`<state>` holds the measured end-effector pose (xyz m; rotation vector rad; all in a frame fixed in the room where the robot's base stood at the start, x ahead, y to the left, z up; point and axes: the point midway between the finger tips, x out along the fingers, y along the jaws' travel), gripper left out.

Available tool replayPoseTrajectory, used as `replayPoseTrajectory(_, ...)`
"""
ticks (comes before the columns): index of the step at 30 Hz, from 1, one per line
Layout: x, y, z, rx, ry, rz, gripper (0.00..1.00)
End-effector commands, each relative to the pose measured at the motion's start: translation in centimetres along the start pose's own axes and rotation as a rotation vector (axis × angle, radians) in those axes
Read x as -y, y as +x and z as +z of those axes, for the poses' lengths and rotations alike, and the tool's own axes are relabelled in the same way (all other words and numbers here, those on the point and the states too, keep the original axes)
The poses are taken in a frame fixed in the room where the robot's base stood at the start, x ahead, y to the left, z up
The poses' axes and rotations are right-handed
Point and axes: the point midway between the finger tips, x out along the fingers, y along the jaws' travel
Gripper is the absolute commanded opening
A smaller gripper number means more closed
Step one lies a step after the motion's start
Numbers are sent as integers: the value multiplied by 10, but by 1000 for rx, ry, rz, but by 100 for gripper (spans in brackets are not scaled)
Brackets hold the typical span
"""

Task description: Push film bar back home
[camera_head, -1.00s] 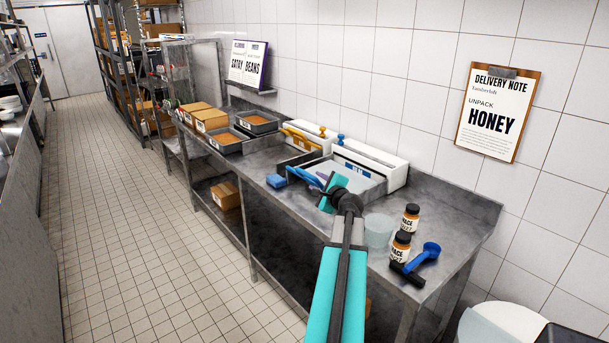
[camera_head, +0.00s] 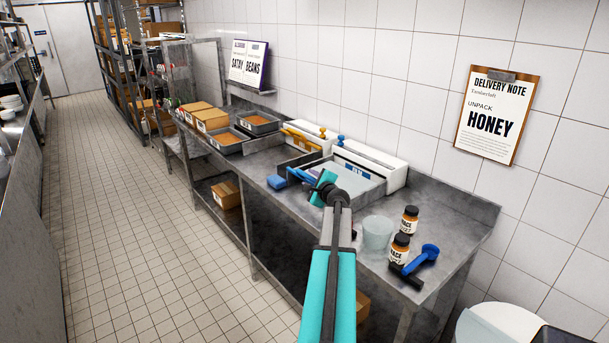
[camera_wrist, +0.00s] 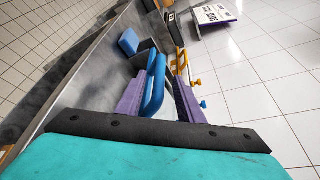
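My gripper (camera_wrist: 160,95) has two purple fingers that stand apart with a gap between them. In the head view, it (camera_head: 318,180) is over the left front part of the tray, partly hidden by my own wrist. A blue bar (camera_wrist: 154,84), which looks like the film bar, shows between the fingers in the wrist view. A gap shows between it and the right finger; contact on the left is unclear. In the head view, the bar (camera_head: 299,175) lies at the tray's left side. The metal tray (camera_head: 374,192) stands before a white film dispenser (camera_head: 378,166) with a blue knob.
A second white dispenser (camera_head: 312,136) with a yellow bar stands left. A blue block (camera_head: 276,182) lies by the counter's front edge. Filled trays (camera_head: 227,140) stand farther left.

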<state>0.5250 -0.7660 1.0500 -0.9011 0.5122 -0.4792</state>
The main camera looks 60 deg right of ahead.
Motion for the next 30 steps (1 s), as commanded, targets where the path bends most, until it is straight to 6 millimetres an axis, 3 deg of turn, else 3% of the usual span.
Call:
replayPoseTrajectory(16, 1, 50, 0, 1, 0, 1, 34)
replayPoseTrajectory(30, 0, 60, 0, -1, 0, 0, 34)
